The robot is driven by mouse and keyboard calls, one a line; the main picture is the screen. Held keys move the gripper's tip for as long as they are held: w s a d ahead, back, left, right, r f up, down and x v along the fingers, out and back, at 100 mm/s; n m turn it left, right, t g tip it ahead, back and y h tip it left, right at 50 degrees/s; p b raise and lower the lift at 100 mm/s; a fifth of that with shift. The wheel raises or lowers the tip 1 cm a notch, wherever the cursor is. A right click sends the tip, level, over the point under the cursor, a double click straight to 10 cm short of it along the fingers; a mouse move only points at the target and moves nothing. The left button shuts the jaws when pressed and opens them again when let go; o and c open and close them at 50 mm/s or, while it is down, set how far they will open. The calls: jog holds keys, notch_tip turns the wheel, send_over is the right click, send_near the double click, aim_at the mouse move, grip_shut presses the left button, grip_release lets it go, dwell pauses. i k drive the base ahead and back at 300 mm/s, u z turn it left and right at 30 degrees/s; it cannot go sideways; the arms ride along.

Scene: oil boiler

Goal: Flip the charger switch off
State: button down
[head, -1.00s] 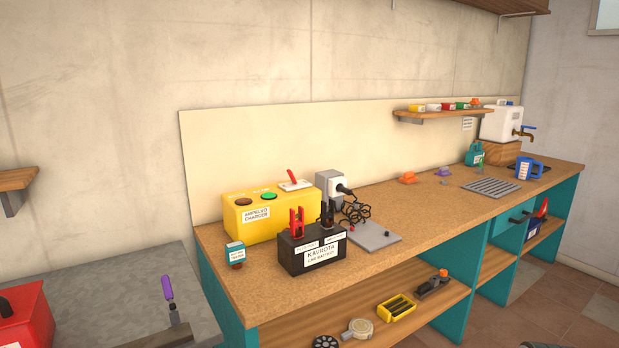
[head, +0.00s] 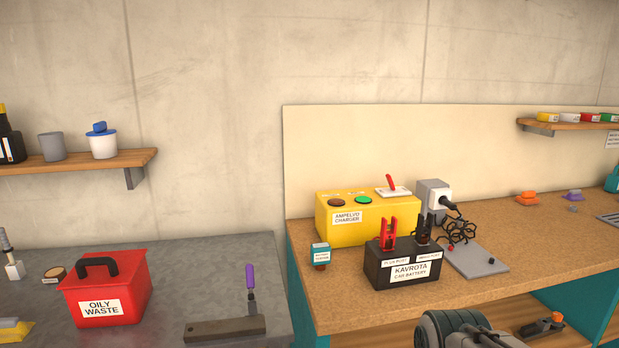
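The yellow charger (head: 375,226) stands on the cork-topped workbench in the head view. On its top are a white switch plate with a red lever (head: 391,183), a green round light (head: 363,199) and a dark brown one (head: 336,202). The red lever sticks up and leans slightly. The black car battery (head: 403,266) stands in front of the charger, with a red clamp (head: 388,235) and a black clamp (head: 424,229) on it.
A grey socket box (head: 433,193) with a plug and coiled black cable stands right of the charger. A grey plate (head: 477,260) lies on the bench. A small teal-labelled item (head: 320,256) is at the bench's left. A red oily waste bin (head: 104,288) stands on the grey table.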

aim_at(391, 184)
jog(key=u, duration=0.3)
jog(key=i, duration=1.05)
jog(key=z, duration=0.2)
